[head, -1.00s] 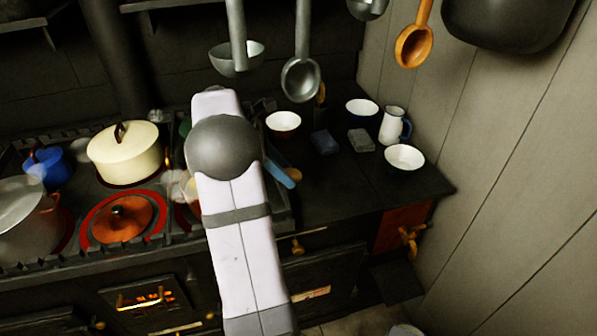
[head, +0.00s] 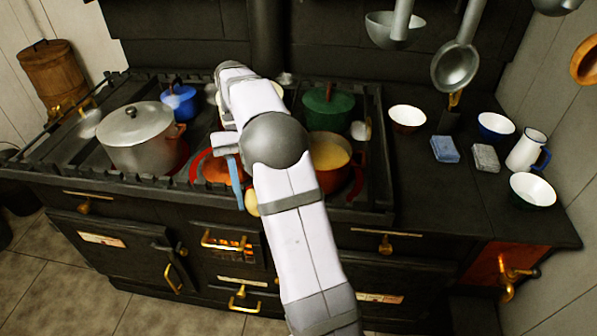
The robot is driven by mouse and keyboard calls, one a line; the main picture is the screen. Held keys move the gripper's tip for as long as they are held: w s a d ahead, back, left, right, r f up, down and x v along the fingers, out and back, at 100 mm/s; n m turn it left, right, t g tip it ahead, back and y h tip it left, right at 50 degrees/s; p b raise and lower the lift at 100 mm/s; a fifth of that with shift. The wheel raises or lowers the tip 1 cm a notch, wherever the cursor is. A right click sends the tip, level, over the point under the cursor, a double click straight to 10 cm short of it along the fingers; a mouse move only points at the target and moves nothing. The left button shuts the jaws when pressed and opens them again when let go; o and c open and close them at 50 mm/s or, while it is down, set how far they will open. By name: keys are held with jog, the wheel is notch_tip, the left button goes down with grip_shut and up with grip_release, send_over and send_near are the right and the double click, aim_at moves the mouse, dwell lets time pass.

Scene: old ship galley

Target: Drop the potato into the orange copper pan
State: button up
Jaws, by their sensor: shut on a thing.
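My gripper (head: 242,192) hangs over the front of the stove, left of my forearm. One blue finger shows; the other is hidden. It is shut on the pale yellow potato (head: 251,203), which shows at the finger's lower end, partly behind my arm. An open orange-brown copper pan (head: 330,182) with yellow contents stands on the stove right of my arm, its left side hidden by the arm.
A large grey lidded pot (head: 138,135) and a blue pot (head: 179,101) stand to the left. A green lidded pot (head: 327,107) is behind the open pan. Ladles (head: 456,65) hang above. Bowls (head: 407,118), a jug (head: 528,149) and sponges (head: 445,149) are on the right.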

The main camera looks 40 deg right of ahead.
jog(key=w+a+n+h+p, duration=0.2)
jog(key=a+n+p, duration=0.2)
jog(key=a+p, duration=0.3)
jog(key=s+d+r+m+y+p, duration=0.1)
jog(key=s+d+r+m+p, duration=0.25)
jog(key=d+r+p, duration=0.55)
jog(key=s+d+n+h+p, duration=0.25)
jog(key=s+d+n, duration=0.2)
jog(key=d, duration=0.95)
jog(key=w+d+f+n+t+h+p, duration=0.1)
jog(key=d+n+h+p, duration=0.15)
jog(key=d+n, duration=0.45)
jog(key=w+d+f+n+t+h+b, duration=0.1)
jog(key=w+n+t+h, duration=0.1)
jog(key=w+n+t, duration=0.4)
jog(key=w+n, duration=0.3)
jog(key=n, duration=0.3)
jog(key=shift+d+f+n+t+h, duration=0.25)
jog(key=shift+d+n+t+h, duration=0.05)
jog(key=shift+h, duration=0.1)
jog(key=shift+f, duration=0.1)
